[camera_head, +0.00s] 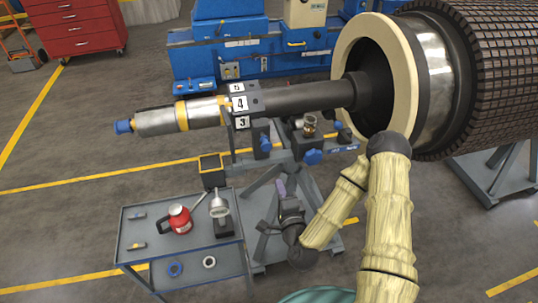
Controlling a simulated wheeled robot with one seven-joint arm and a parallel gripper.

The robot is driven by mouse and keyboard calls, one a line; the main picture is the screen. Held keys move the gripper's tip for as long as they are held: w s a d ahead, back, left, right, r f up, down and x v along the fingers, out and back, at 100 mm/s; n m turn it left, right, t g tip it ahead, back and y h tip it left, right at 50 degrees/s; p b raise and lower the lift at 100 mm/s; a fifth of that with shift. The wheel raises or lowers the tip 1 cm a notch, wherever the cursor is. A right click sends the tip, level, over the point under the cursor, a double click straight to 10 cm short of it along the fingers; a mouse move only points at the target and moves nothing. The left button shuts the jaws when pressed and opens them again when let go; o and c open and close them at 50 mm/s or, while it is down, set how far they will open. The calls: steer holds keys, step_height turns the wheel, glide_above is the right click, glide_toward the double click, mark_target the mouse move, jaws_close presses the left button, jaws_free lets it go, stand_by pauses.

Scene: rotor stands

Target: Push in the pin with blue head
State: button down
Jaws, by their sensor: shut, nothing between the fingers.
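A dark shaft (300,97) runs from the large rotor to a silver end piece with a blue tip (123,126). Under the shaft, a stand carries a small blue head (265,144) on its left block. A second, larger blue head (312,157) sits lower on the right block. I cannot tell which of these is the pin, or how far either is pushed in. My gripper (281,186) points upward below the stand, shut and empty. It is below both blue heads and apart from them.
A grey cart (135,215) at lower left holds a red can (180,219), a metal cup-like part (219,205) and small tools. The large rotor (490,70) with its cream ring (345,60) fills the upper right. A blue machine (215,60) stands behind.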

steer(key=p, duration=0.2)
glide_toward(267, 148)
steer(key=x, duration=0.7)
stand_by(0.5)
